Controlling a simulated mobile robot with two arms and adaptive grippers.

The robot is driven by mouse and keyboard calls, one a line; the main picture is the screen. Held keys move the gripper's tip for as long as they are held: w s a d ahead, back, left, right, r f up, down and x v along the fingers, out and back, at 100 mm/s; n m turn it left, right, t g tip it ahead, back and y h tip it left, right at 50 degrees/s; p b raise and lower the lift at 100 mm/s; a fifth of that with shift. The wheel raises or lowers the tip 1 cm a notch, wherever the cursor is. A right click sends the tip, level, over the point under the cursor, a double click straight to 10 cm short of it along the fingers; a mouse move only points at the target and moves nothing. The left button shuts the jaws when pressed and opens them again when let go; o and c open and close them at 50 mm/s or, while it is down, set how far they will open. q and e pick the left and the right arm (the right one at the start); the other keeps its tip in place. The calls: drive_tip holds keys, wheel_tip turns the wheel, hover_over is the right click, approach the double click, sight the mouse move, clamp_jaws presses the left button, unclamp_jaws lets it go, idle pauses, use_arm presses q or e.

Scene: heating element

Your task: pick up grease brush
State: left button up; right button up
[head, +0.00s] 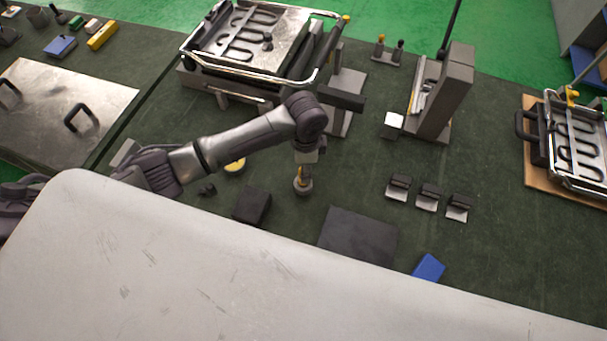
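My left arm reaches in from the left, and its gripper (307,157) points down over the green mat. Directly below the gripper stands a small upright item (303,183) with a yellowish upper part and a round grey base; it may be the grease brush or its holder. The gripper covers its top, and I cannot tell whether the fingers are around it or just above it. A round tin with a yellow top (235,166) sits to the left, partly behind my arm. My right gripper is not in view.
A dark block (252,206) and a dark flat plate (358,238) lie near the pale panel (150,270) in front. Several small metal-and-black blocks (428,198) stand right. A framed heating-element fixture (255,45) is behind my arm, and an upright grey stand (447,95) is back right.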

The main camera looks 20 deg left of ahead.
use_arm(q)
drive_tip(key=f, duration=0.2)
drive_tip(key=f+p, duration=0.1)
drive_tip(key=shift+s+a+f, duration=0.25)
drive_tip(key=shift+s+f, duration=0.05)
drive_tip(key=shift+w+f, duration=0.1)
drive_tip(key=shift+f, duration=0.3)
drive_tip(key=shift+c, duration=0.3)
clamp_jaws()
